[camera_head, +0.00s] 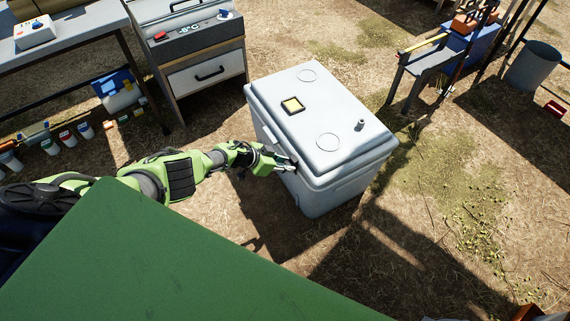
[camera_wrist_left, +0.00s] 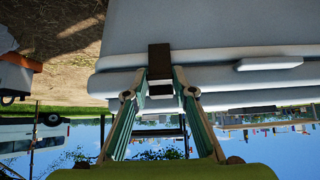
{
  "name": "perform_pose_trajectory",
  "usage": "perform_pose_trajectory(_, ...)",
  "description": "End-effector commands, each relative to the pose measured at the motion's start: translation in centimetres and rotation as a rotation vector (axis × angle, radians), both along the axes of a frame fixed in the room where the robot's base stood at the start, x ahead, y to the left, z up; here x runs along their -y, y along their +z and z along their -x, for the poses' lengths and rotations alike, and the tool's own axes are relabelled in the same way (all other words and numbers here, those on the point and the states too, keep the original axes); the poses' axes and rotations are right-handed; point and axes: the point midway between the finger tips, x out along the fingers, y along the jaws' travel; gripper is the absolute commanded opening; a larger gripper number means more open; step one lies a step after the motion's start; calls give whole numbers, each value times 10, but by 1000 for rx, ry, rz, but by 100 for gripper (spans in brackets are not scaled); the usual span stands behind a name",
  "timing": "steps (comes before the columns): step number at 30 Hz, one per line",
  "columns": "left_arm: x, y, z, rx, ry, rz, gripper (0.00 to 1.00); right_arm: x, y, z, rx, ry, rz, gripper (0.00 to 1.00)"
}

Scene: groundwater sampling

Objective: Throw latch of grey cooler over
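The grey cooler (camera_head: 330,125) stands on the ground in the middle of the head view, its lid down. My left gripper (camera_head: 289,163) is at the cooler's near left side, just below the lid edge. In the left wrist view the picture is upside down, and the cooler's wall and lid (camera_wrist_left: 230,55) fill the upper part. A dark latch (camera_wrist_left: 159,60) lies against the cooler there. The fingers of my left gripper (camera_wrist_left: 160,86) are apart, with one tip close on each side of the latch. Whether they touch it I cannot tell. My right gripper is not in view.
A drawer cabinet (camera_head: 205,75) stands left behind the cooler. A grey table (camera_head: 75,38) is at the far left, with bottles (camera_head: 67,139) on the ground below. A bench (camera_head: 425,60) and a grey bin (camera_head: 532,66) stand at the right. Open ground lies right of the cooler.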

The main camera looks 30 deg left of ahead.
Motion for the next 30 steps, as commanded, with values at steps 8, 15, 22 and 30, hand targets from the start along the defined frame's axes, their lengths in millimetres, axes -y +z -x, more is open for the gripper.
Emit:
perform_pose_trajectory(8, 0, 0, 0, 1, 1, 1, 42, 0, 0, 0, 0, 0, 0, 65)
perform_pose_trajectory(15, -2, 2, 0, 2, 0, -1, 42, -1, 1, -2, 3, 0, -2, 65)
perform_pose_trajectory(22, -9, 10, 5, 4, -1, -5, 42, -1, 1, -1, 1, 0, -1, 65)
perform_pose_trajectory(30, -13, 23, 19, 0, -1, 0, 42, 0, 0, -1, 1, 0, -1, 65)
